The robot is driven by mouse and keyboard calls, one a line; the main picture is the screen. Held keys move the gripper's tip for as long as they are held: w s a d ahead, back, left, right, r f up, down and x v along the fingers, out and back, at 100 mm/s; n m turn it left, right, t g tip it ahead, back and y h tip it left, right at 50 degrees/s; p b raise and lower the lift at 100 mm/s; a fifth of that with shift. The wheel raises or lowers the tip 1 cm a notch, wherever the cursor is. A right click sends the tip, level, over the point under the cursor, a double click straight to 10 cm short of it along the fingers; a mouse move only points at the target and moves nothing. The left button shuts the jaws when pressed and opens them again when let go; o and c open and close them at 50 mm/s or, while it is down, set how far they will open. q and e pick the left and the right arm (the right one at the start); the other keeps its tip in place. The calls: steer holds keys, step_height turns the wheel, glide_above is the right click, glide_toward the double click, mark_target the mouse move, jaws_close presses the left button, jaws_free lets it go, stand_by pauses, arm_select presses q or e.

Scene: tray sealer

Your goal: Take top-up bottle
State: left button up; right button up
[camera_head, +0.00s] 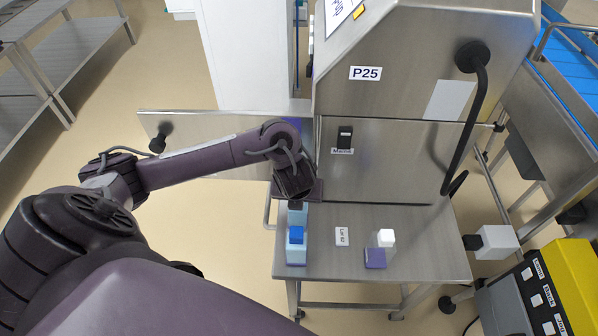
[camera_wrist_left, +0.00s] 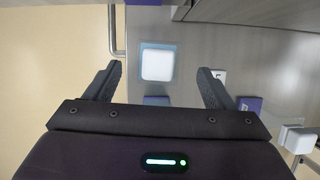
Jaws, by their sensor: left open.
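Two light-blue bottles stand on the left part of the steel table. The near bottle (camera_head: 296,247) has a blue cap. The far bottle (camera_head: 298,215) has its top hidden in the head view by my left gripper (camera_head: 297,197). In the left wrist view a white square top with a pale blue edge (camera_wrist_left: 157,64) shows just beyond my left gripper (camera_wrist_left: 160,85), between the lines of its fingers. A blue patch (camera_wrist_left: 157,100) is partly covered by the palm. The gripper is open and empty above the bottles. No label tells which one is the top-up bottle.
The sealer's steel housing (camera_head: 400,160) rises behind the table (camera_head: 425,262). A "Lot 62" card (camera_head: 342,236), a purple block (camera_head: 375,258) and a white-topped item (camera_head: 386,238) are to the right of the bottles. The table's right part is clear. A yellow control box (camera_head: 565,285) stands at right.

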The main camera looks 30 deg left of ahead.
mark_target(298, 212)
arm_select(q)
steer(key=shift+f, duration=0.6)
step_height(298, 212, down, 2)
steer(key=shift+a+f+b, duration=0.15)
steer(key=shift+b, duration=0.3)
steer(key=x, duration=0.2)
steer(key=shift+w+a+f, duration=0.15)
steer(key=shift+w+f, duration=0.05)
steer(key=shift+w, duration=0.05)
steer(key=shift+w+f, duration=0.15)
steer(key=c, duration=1.3)
arm_select(e)
steer(key=shift+s+d+f, duration=0.3)
steer(key=shift+s+f, duration=0.45)
steer(key=shift+f, duration=0.2)
